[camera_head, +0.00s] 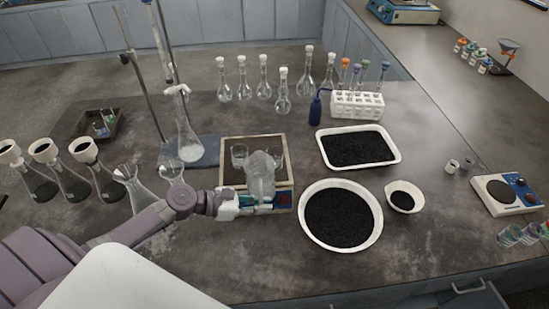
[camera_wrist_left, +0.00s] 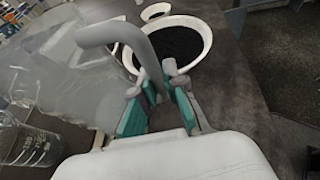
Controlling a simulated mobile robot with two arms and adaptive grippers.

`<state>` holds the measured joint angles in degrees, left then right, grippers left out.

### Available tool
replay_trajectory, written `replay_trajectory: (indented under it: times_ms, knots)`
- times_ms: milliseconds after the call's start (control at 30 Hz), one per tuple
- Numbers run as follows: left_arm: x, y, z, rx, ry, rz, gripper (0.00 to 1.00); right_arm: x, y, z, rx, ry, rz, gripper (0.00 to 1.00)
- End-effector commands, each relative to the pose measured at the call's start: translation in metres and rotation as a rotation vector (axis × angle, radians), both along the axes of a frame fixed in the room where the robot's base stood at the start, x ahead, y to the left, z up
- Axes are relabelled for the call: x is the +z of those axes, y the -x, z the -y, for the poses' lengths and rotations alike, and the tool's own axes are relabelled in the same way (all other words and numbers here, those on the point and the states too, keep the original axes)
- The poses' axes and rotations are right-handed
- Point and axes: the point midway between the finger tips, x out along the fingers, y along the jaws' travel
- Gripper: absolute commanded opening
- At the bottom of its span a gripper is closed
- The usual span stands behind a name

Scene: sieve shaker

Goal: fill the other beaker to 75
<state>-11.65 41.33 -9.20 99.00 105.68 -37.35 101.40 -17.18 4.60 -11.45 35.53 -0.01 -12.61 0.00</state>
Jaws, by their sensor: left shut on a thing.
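My left gripper (camera_head: 262,202) is shut on a clear glass vessel (camera_head: 261,172) and holds it tilted above the front of a wood-framed tray. In the left wrist view the gripper (camera_wrist_left: 160,108) closes around the curved handle of this vessel (camera_wrist_left: 75,75). Two beakers stand in the tray: the left beaker (camera_head: 239,155) and the right beaker (camera_head: 275,154), partly hidden by the held vessel. A beaker with printed marks (camera_wrist_left: 35,148) shows at the lower left of the wrist view. I cannot read any liquid level. My right gripper is not in view.
The wood-framed tray (camera_head: 290,170) sits mid-table. A large round bowl of black grains (camera_head: 340,216) stands close right of my gripper. A rectangular tray of black grains (camera_head: 357,148) and a small bowl (camera_head: 403,196) are farther right. Several flasks stand left and behind.

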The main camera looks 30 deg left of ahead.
Motion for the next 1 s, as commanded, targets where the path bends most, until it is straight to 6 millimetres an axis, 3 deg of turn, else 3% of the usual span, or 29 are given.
replay_trajectory:
  times_ms: [33,233,633,1000]
  knots:
    - [-0.004,-0.003,0.007,-0.035,-0.005,0.006,0.0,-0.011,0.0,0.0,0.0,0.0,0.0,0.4]
    - [-0.002,-0.005,0.022,-0.112,-0.009,-0.002,0.0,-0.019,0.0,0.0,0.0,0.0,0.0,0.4]
    - [0.003,-0.005,0.022,-0.117,-0.002,-0.022,0.0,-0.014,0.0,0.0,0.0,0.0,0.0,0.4]
    - [0.022,-0.012,0.019,-0.116,0.064,-0.162,0.0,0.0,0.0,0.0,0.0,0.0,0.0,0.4]
